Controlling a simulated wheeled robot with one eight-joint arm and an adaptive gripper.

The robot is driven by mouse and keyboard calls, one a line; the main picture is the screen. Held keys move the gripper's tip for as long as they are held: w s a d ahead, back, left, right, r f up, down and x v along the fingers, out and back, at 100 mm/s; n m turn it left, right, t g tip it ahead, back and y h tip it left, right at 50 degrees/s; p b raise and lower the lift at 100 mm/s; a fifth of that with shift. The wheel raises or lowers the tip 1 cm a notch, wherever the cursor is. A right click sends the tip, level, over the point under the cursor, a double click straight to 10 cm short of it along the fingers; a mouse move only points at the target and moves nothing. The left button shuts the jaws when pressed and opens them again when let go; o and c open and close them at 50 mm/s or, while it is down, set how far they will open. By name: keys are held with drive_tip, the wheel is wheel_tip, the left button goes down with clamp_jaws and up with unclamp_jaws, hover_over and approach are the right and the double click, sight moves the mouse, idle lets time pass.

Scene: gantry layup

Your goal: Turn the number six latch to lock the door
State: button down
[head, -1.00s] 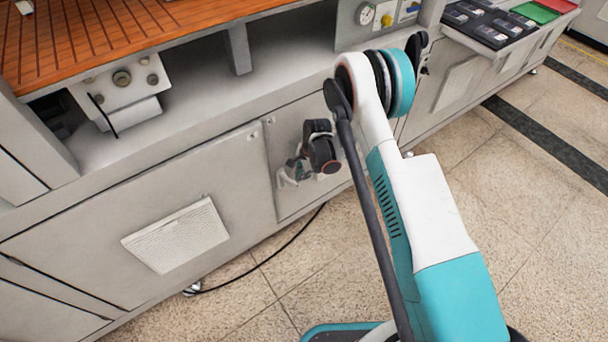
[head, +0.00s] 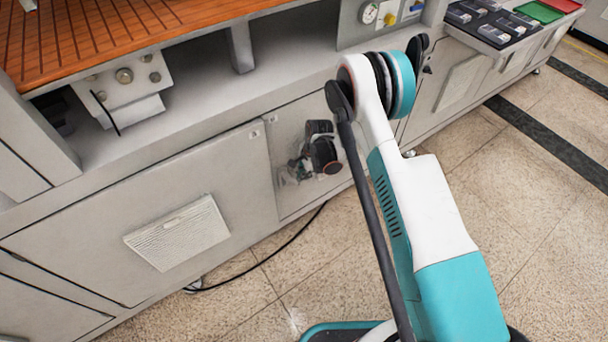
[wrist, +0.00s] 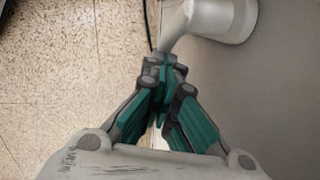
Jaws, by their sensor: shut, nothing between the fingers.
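A pale grey latch (wrist: 222,18) with a round base and a bent lever stands on the grey door (wrist: 262,88) in the wrist view. My gripper (wrist: 167,62) is shut and empty. Its fingertips are beside the lever's free end; I cannot tell whether they touch it. In the head view my gripper (head: 298,170) is low in front of the cabinet door (head: 283,135). The wrist hides much of that spot, and the latch cannot be made out clearly there. No number on the latch is legible.
A vented cabinet panel (head: 178,234) is left of the door. A black cable (head: 255,268) lies on the speckled floor (head: 235,315) below. The wooden-slat bed (head: 110,40) and a gauge panel (head: 385,15) are above. Open floor lies to the right.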

sight(300, 184)
drive_tip(key=shift+f, duration=0.25)
drive_tip(key=shift+s+a+f, duration=0.25)
drive_tip(key=shift+a+f, duration=0.1)
drive_tip(key=shift+f, duration=0.3)
drive_tip(key=shift+s+a+f, duration=0.25)
drive_tip(key=shift+a+f, duration=0.1)
drive_tip(key=shift+f, duration=0.25)
